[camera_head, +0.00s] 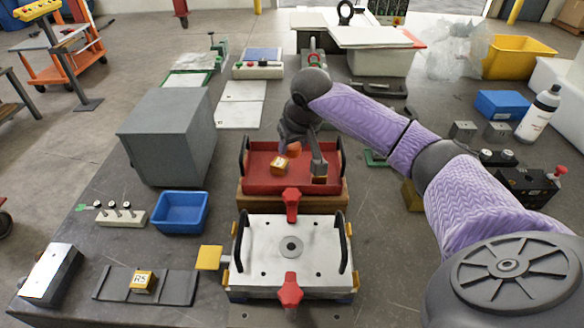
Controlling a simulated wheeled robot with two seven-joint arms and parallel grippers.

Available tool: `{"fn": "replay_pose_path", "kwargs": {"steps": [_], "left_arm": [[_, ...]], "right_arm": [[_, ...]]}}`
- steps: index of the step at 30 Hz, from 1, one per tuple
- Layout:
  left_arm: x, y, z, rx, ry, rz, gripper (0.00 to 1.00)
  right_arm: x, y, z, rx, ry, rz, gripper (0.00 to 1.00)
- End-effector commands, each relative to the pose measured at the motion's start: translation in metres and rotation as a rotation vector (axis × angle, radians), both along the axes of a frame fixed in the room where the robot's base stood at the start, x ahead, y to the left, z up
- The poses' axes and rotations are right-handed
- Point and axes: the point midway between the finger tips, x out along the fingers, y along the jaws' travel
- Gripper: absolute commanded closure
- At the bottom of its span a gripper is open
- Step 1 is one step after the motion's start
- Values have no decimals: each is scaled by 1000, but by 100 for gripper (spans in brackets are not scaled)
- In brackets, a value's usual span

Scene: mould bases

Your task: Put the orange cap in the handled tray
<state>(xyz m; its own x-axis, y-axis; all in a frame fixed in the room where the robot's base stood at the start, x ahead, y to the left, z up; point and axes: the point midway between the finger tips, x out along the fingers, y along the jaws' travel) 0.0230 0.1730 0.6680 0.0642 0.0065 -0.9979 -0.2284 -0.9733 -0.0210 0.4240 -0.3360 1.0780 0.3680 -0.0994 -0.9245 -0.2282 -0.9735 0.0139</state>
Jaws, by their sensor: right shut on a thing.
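The handled tray (256,183) is a red tray with black handles at its left and right ends, in the middle of the bench. My right gripper (298,151) reaches down over the tray from the back right. It is shut on the orange cap (294,149), a small rounded orange piece partly hidden by the gripper. The cap shows above the tray's floor area; I cannot tell whether it touches the floor. Another small orange-brown piece (320,180) shows below the right finger. My left gripper is not in view.
A metal mould plate (262,255) with black handles and red knobs stands in front of the tray. A grey box (170,138) and a blue bin (181,212) are to the left.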

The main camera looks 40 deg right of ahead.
Motion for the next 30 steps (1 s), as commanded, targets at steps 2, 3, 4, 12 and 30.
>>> {"fn": "replay_pose_path", "kwargs": {"steps": [2,3,4,12,30], "left_arm": [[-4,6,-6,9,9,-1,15],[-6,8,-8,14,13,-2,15],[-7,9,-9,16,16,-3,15],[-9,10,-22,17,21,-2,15],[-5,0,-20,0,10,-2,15]], "right_arm": [[-1,0,-20,0,3,0,100],[0,0,-25,0,2,0,100],[0,0,-30,0,2,0,100],[-1,0,-79,-1,1,0,100],[0,1,-80,-1,-1,1,34]]}}
